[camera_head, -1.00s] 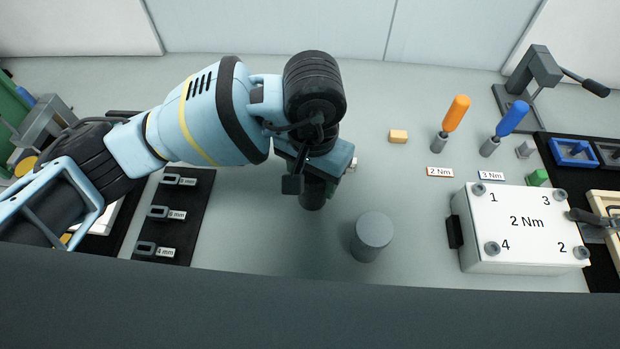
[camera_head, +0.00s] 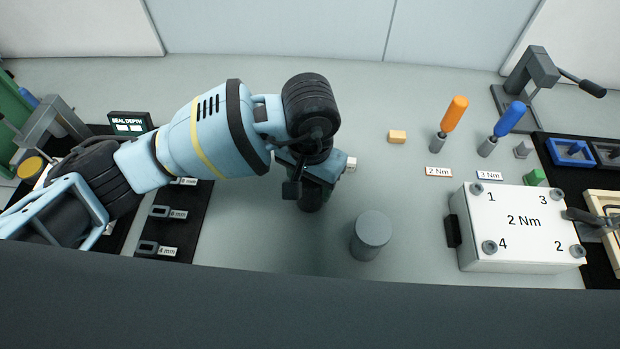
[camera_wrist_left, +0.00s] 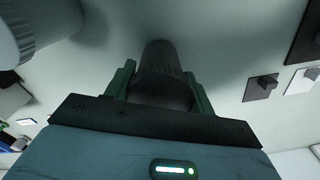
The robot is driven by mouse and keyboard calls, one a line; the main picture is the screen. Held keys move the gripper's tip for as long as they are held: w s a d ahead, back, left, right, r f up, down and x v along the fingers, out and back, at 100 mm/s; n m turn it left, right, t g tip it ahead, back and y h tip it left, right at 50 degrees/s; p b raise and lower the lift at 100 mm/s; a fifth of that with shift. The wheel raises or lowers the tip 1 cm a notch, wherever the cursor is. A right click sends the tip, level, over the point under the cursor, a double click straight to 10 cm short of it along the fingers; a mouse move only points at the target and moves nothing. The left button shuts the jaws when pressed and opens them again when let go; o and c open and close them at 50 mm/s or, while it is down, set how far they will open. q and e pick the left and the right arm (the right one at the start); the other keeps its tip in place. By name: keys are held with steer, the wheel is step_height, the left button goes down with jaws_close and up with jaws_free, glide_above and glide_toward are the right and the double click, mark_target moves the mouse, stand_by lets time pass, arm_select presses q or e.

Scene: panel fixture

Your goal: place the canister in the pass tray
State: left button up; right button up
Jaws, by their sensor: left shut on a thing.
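A dark grey cylinder, which I take for the canister (camera_head: 310,202), is held under my left gripper (camera_head: 313,188) near the middle of the bench. In the left wrist view the canister (camera_wrist_left: 160,72) stands between the two green fingers of the left gripper (camera_wrist_left: 159,82), which are shut on it. I cannot tell whether its lower end touches the bench. A blue tray (camera_head: 571,162) lies at the far right with a dark tray (camera_head: 607,154) beside it. No label shows which one is the pass tray. My right gripper is out of view.
A larger grey cylinder (camera_head: 370,240) stands close to the right of the held canister. A SEAL DEPTH display (camera_head: 130,124) stands at left.

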arm_select(q)
steer(key=o, duration=1.2)
steer(key=shift+f, duration=0.1)
step_height(320, 180, up, 12)
steer(key=shift+r, duration=0.2)
steer(key=shift+o, duration=0.5)
